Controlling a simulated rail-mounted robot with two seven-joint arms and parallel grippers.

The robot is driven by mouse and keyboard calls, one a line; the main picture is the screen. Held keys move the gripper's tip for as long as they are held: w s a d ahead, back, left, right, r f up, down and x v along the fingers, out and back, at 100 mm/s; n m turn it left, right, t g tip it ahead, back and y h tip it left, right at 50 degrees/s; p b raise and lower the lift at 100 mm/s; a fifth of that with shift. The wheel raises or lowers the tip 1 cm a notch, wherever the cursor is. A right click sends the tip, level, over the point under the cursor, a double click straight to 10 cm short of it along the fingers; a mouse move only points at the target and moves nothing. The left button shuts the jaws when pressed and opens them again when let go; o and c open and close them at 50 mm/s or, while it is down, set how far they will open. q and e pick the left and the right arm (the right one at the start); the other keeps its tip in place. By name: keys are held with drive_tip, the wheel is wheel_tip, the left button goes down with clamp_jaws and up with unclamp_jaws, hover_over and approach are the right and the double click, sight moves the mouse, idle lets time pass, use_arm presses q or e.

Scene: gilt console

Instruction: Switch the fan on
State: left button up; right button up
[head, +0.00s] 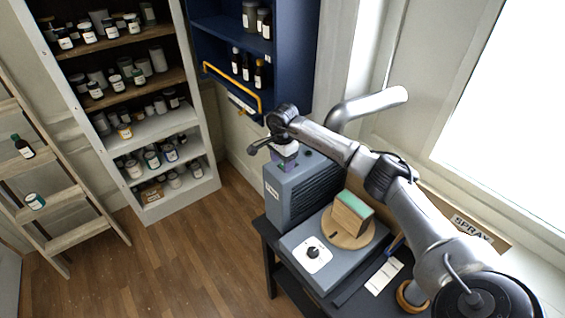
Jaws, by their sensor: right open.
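The fan appears to be the grey box unit (279,208) with dark louvres on its front and a pale duct pipe (368,104) behind it. It stands at the back of a dark table. My right arm reaches in from the lower right, and my right gripper (283,165) is over the left part of the box top, open, its fingers small and partly hidden. Whether it touches the box I cannot tell. A small dark round part (308,153) shows on the box top. A switch under the gripper cannot be made out. My left gripper is not in view.
In front of the box is a grey base with a black knob (313,252) and a round wooden turntable (347,240) bearing a green-topped block (351,214). White cards (384,277) lie right of it. Shelves of jars (150,110) and a ladder (50,190) stand left.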

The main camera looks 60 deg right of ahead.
drive_tip(key=shift+f, duration=0.55)
